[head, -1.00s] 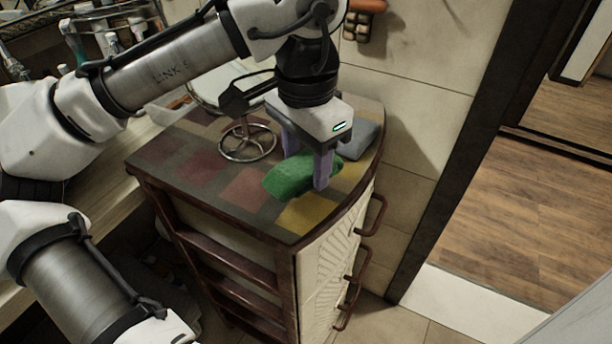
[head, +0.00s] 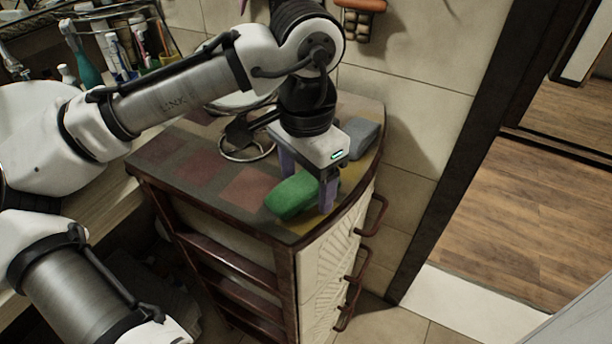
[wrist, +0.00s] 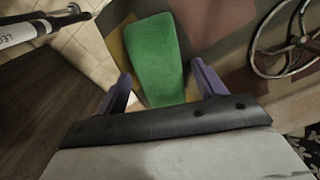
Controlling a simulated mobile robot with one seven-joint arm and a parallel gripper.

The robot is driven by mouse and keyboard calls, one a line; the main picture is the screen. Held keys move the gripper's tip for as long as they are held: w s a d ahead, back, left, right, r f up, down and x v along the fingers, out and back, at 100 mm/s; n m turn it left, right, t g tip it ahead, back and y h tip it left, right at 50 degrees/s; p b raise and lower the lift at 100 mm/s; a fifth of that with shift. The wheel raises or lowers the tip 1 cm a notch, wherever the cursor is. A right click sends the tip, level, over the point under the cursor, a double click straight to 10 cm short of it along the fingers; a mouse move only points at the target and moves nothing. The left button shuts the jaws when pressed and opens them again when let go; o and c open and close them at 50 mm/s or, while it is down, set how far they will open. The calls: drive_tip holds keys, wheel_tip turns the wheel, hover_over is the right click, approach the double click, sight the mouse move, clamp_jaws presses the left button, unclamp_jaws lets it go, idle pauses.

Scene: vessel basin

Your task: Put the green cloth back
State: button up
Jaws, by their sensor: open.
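The green cloth (head: 291,196) lies on the checkered top of the wooden cabinet (head: 245,187), near its front right edge. It looks like a folded, oblong pad. My gripper (head: 306,187) points down over the cloth with its purple fingers apart, one on each side of its near end. In the wrist view the green cloth (wrist: 154,58) runs away from between the open fingers of my gripper (wrist: 164,90). No clear contact between fingers and cloth shows. Part of the cloth is hidden behind a finger in the head view.
A grey folded cloth (head: 363,139) lies behind my gripper on the cabinet top. A round metal stand (head: 247,155) stands to the left; its wheel-like base (wrist: 290,40) shows in the wrist view. Drawer handles (head: 375,214) stick out at the cabinet's front. The wall is close behind.

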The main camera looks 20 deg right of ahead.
sight(306, 181)
wheel_tip(306, 181, up, 12)
drive_tip(key=shift+r, duration=0.2)
idle(0.4)
